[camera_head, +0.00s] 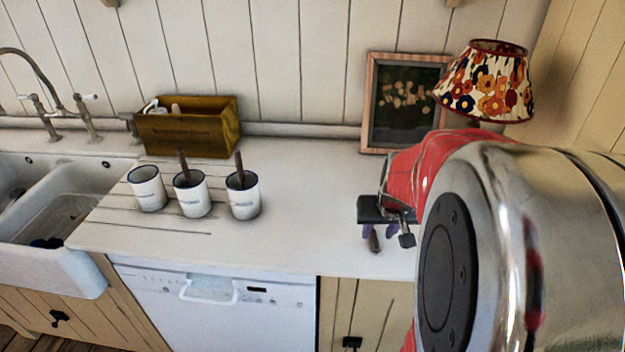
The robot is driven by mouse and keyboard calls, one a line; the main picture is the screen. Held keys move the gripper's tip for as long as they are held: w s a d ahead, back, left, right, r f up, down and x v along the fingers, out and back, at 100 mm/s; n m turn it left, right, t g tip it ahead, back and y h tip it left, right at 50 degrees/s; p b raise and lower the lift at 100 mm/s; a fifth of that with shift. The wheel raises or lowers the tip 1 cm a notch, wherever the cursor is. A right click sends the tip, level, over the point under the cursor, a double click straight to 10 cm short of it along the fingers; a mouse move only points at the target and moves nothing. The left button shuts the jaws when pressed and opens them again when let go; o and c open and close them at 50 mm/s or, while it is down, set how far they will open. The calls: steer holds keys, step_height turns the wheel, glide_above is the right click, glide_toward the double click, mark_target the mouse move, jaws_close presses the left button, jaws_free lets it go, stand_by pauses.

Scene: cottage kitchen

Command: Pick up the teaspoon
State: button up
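My gripper (379,231) is low over the right part of the white worktop, pointing down. Its two purplish fingertips show below a dark gripper body. A small brown piece (374,241), which looks like the handle of a teaspoon, shows between and just below the fingertips. The rest of it is hidden by the gripper. I cannot tell whether the fingers touch it or whether it rests on the worktop. Similar brown handles stick up from the middle mug (192,196) and the right mug (243,199).
A third white mug (148,190) stands at the left, by the sink (70,215). A wooden box (190,132), a framed picture (400,100) and a flowered lamp (487,85) are along the back. The worktop (310,200) between the mugs and my gripper is clear.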

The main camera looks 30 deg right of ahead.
mark_target(374, 238)
steer(key=shift+x, duration=1.9)
steer(key=shift+w+d+r, duration=0.1)
steer(key=shift+c, duration=0.5)
jaws_close()
